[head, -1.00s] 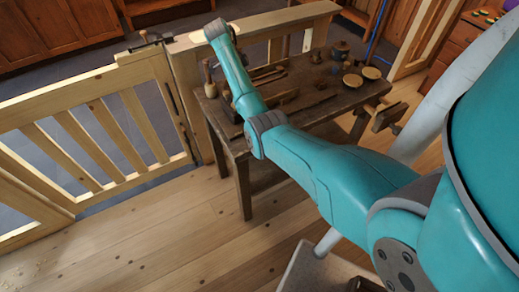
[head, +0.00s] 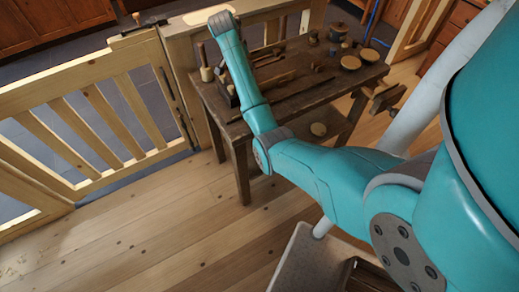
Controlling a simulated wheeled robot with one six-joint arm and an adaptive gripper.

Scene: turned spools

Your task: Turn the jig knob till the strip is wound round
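A dark wooden workbench (head: 290,100) stands in the middle of the head view with small wooden pieces and tools on its top. I cannot make out the jig, its knob or the strip among them; my teal forearm covers part of the bench's left side. My arm reaches from the right over the bench's left end, and its far visible end is a grey joint cap near the top of the view. My gripper does not show beyond it.
A pale wooden gate (head: 90,130) and rail stand left of and behind the bench. A wooden mallet (head: 206,70) stands at the bench's left end.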

